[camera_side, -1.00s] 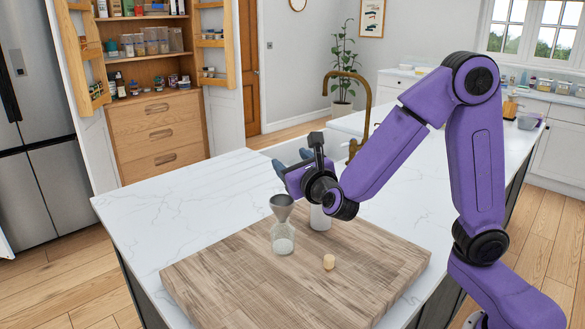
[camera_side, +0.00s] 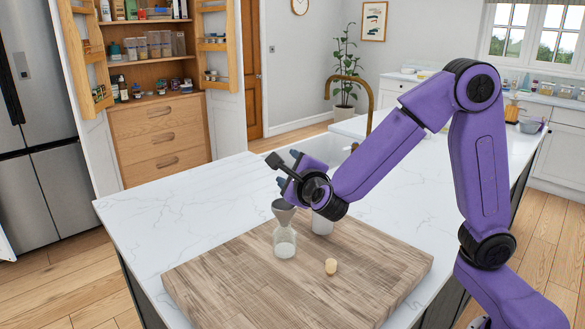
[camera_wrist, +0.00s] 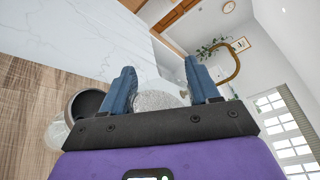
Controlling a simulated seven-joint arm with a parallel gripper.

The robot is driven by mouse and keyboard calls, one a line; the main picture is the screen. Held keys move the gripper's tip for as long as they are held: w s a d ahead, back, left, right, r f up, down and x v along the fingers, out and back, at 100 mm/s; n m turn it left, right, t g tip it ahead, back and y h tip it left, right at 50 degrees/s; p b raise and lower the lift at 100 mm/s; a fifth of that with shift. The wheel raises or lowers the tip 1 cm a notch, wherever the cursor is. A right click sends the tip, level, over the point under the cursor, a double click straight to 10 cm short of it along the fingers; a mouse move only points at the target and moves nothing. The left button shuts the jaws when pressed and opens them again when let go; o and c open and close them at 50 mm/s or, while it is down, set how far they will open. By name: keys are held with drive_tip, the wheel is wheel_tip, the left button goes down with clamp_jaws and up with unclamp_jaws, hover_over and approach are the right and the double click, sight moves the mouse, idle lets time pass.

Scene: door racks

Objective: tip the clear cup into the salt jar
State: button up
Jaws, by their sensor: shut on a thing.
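My gripper (camera_side: 288,172) is rolled to one side above and just behind the glass salt jar (camera_side: 284,242). A grey funnel (camera_side: 284,209) sits in the jar's mouth, and whitish content shows inside the jar. In the wrist view the two blue fingers (camera_wrist: 165,90) are shut on the clear cup (camera_wrist: 160,99), with whitish, grainy matter showing at it. The cup is mostly hidden by the gripper in the side view. The funnel (camera_wrist: 86,103) and part of the jar (camera_wrist: 57,133) show at the left of the wrist view.
A white container (camera_side: 322,224) stands right behind the jar, partly under my wrist. A cork (camera_side: 331,267) lies on the wooden board (camera_side: 240,290). The marble counter (camera_side: 170,205) is clear at left. A brass tap (camera_side: 368,95) and sink are behind.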

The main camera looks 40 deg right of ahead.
drive_tip(key=shift+w+a+f+n+g+h, duration=0.15)
drive_tip(key=shift+f+n, duration=0.15)
drive_tip(key=shift+n, duration=0.55)
drive_tip(key=shift+a+f+n+g+h, duration=0.1)
drive_tip(key=shift+a+f+n+h, duration=0.2)
drive_tip(key=shift+n, duration=0.5)
drive_tip(key=shift+w+f+n+g+h, duration=0.15)
drive_tip(key=shift+f+n, duration=0.2)
drive_tip(key=shift+n, duration=0.5)
drive_tip(key=n, duration=0.3)
drive_tip(key=shift+w+a+f+h, duration=0.15)
drive_tip(key=shift+a+f+h, duration=0.05)
drive_tip(key=shift+a+h, duration=0.15)
drive_tip(key=n, duration=0.3)
drive_tip(key=n+h, duration=0.1)
drive_tip(key=shift+w+a+f+g, duration=0.15)
drive_tip(key=shift+w+a+g, duration=0.05)
drive_tip(key=shift+a+g, duration=0.1)
drive_tip(key=shift+n, duration=0.3)
